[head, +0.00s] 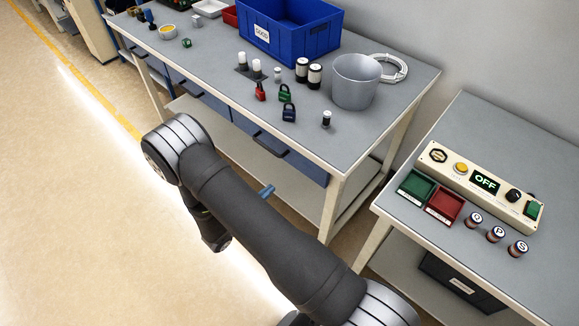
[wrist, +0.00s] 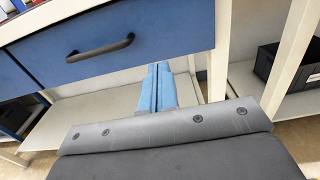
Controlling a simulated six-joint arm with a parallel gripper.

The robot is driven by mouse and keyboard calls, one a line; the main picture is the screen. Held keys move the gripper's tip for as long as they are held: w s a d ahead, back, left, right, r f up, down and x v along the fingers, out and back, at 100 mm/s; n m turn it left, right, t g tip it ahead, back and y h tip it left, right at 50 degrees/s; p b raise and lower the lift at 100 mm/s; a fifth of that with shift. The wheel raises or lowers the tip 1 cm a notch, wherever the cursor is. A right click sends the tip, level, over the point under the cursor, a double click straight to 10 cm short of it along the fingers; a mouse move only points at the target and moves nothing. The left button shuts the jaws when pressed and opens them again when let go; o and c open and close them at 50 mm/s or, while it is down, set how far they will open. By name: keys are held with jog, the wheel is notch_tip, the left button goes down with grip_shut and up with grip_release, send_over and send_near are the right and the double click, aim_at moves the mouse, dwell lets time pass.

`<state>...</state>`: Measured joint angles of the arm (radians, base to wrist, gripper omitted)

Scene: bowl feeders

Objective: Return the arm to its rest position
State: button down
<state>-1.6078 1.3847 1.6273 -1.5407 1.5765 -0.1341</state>
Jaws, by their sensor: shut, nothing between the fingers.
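In the wrist view my gripper (wrist: 157,88) shows as two blue fingers side by side, shut with nothing between them. It points toward the front of the workbench, below the blue drawer (wrist: 110,45) with its dark handle. In the head view only a blue tip of my gripper (head: 267,191) shows past my dark arm, in front of the bench and below its top. The arm is folded in the lower middle of the picture and hides the rest of the gripper.
The bench (head: 215,75) holds a blue bin (head: 290,30), a grey bucket (head: 356,82), padlocks (head: 285,93) and small cylinders. On the right, a second table (head: 400,212) carries a control box (head: 480,185) reading OFF, trays and three labelled jars. The floor at left (head: 60,200) is clear.

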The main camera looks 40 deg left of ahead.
aim_at(301, 161)
dwell(0.3)
jog(key=w, duration=1.3)
jog(key=shift+w, duration=0.4)
jog(key=shift+s, duration=0.1)
jog(key=s, duration=1.2)
jog(key=shift+s, duration=0.15)
jog(key=shift+w, duration=6.25)
